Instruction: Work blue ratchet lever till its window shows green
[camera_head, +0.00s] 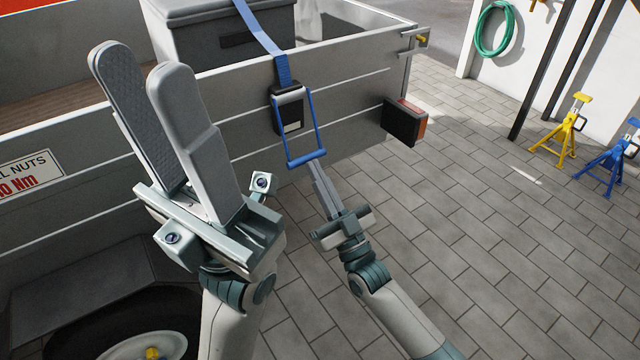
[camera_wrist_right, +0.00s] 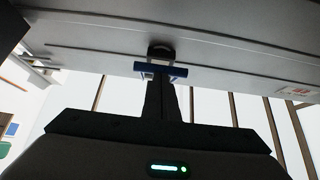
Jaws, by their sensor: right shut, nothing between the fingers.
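The blue ratchet lever (camera_head: 318,125) is a U-shaped frame hanging down from a dark ratchet body (camera_head: 279,112) on the trailer's side. Its cross bar is at the bottom and also shows in the right wrist view (camera_wrist_right: 161,70). A small pale patch (camera_head: 292,127) is on the body; I see no green there. My right gripper (camera_head: 314,167) is shut and empty, its tips just below the bar; I cannot tell whether they touch it. My left gripper (camera_head: 138,70) is open and empty, raised in front of the trailer, left of the ratchet.
A blue strap (camera_head: 262,35) runs from the ratchet up over a grey box (camera_head: 215,35) in the trailer. A tail light (camera_head: 404,121) projects right of the lever. Yellow (camera_head: 562,132) and blue (camera_head: 607,158) stands are far right. The paving between is clear.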

